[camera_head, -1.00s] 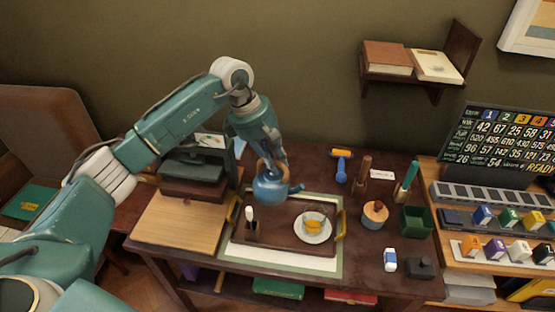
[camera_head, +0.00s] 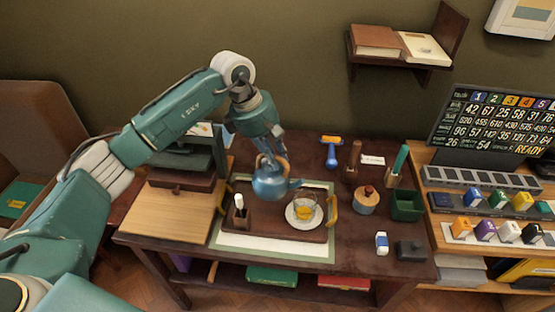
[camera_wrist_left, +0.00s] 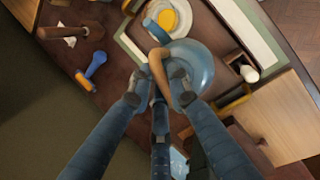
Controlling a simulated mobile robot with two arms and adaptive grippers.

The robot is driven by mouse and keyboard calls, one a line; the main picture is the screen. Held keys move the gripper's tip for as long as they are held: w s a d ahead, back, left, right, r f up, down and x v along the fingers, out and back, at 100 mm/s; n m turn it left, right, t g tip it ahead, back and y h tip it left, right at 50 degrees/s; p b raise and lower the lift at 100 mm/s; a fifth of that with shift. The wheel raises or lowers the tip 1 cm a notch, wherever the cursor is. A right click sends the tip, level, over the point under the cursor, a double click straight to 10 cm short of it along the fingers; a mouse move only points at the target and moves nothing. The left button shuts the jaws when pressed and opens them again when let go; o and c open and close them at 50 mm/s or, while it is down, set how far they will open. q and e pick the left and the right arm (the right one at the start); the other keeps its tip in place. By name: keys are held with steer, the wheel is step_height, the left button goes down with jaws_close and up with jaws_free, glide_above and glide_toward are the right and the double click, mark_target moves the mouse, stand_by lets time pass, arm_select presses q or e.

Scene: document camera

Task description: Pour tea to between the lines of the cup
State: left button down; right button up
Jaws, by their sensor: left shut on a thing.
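My left gripper (camera_head: 268,160) is shut on the brown handle of the blue teapot (camera_head: 271,184). The teapot is above the tray, to the left of and behind the cup, with its spout toward the cup side. The clear cup (camera_head: 304,207) holds amber tea and stands on a white saucer (camera_head: 291,216). The cup's lines are too small to make out. I see no stream of tea. My right gripper is out of view.
The brown tray (camera_head: 262,227) has yellow handles and holds a small dark holder (camera_head: 241,216) with a white-topped item. A wooden board (camera_head: 180,212) lies left.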

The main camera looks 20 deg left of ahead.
arm_select(q)
steer(key=shift+r, duration=0.1)
steer(key=shift+w+d+r+y+p, duration=0.1)
steer(key=shift+d+r+y+p, duration=0.2)
steer(key=shift+r, duration=0.05)
steer(key=shift+f, duration=0.1)
steer(key=shift+d+r, duration=0.1)
steer(key=shift+r, duration=0.15)
steer(key=shift+y+p, duration=0.3)
steer(key=shift+y, duration=0.1)
steer(key=shift+d, duration=0.15)
